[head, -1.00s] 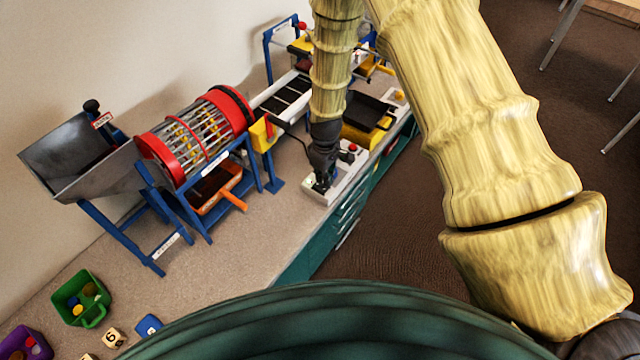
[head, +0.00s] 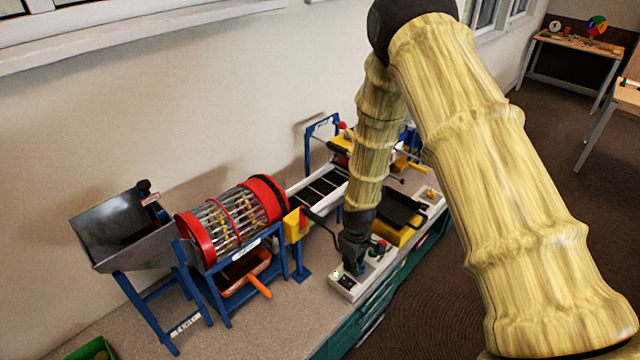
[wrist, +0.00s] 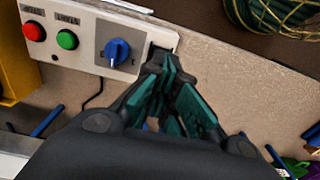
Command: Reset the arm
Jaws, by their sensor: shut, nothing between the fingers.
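My gripper (head: 352,266) hangs pointing down at the white control box (head: 376,275) on the bench. The wrist view shows its dark green fingers (wrist: 166,68) closed together at the tips with nothing between them. They overlap the end of the control box (wrist: 85,62) beside the blue knob (wrist: 117,50). I cannot tell whether they touch the box. A red button (wrist: 34,31) and a green button (wrist: 67,40) sit farther left on the box. My arm is bent, with its elbow high above the bench.
A red-rimmed drum (head: 232,218) on a blue stand, a grey metal hopper (head: 125,230) and an orange tray (head: 246,275) stand left of my gripper. A conveyor (head: 322,188) and a black tray (head: 400,208) are behind and right. Brown floor lies right of the bench.

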